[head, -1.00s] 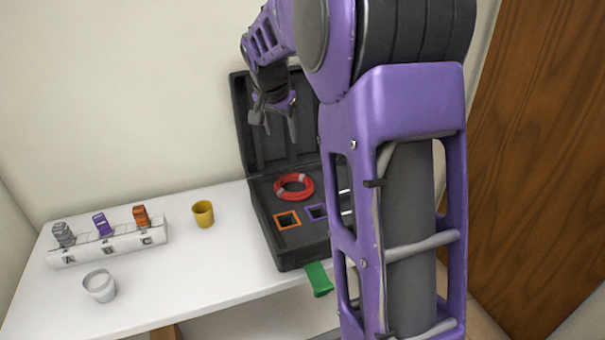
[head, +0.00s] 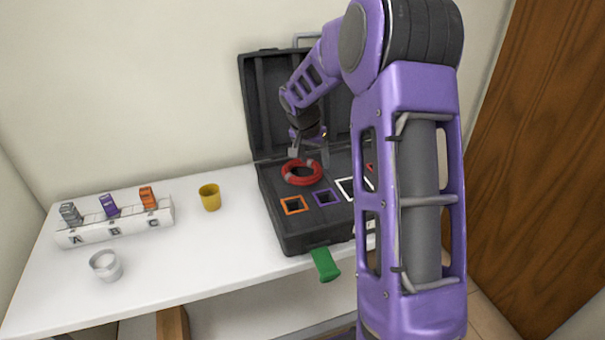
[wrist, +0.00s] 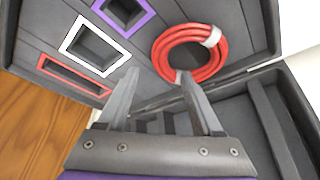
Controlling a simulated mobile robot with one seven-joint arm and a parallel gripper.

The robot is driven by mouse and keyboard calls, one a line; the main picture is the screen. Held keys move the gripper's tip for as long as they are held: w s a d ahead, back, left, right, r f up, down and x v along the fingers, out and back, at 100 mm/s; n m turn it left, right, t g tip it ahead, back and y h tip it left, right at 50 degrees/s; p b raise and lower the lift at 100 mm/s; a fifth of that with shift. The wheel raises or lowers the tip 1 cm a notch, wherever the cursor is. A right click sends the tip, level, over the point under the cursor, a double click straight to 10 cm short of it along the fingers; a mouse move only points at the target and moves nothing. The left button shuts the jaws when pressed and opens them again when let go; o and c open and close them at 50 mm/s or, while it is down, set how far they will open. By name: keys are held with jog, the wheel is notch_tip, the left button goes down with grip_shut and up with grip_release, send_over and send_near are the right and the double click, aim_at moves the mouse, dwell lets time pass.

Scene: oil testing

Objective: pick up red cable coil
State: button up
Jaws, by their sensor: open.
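The red cable coil (head: 302,173) lies flat in the back left part of the open black case, with pale ties around it. It also shows in the wrist view (wrist: 165,59), beyond the fingertips and mostly toward the right one. My gripper (head: 309,158) is open and empty, above the case just behind the coil. In the wrist view my two fingers (wrist: 157,76) are spread apart, and the coil does not appear to be held. The height of the fingertips over the coil is hard to tell.
The black case (head: 279,222) has orange, purple and white framed slots in front of the coil. Its raised lid (head: 262,105) stands behind. A yellow cup (head: 210,197), white cup (head: 106,265) and labelled rack (head: 92,233) stand left.

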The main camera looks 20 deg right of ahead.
aim_at(316, 173)
jog(key=x, duration=0.4)
jog(key=shift+s+a+f+b, duration=0.2)
jog(key=shift+s+f+b, duration=0.1)
jog(key=shift+s+b, duration=0.05)
jog(key=shift+w+d+f, duration=0.2)
jog(key=shift+f, duration=0.25)
grip_shut()
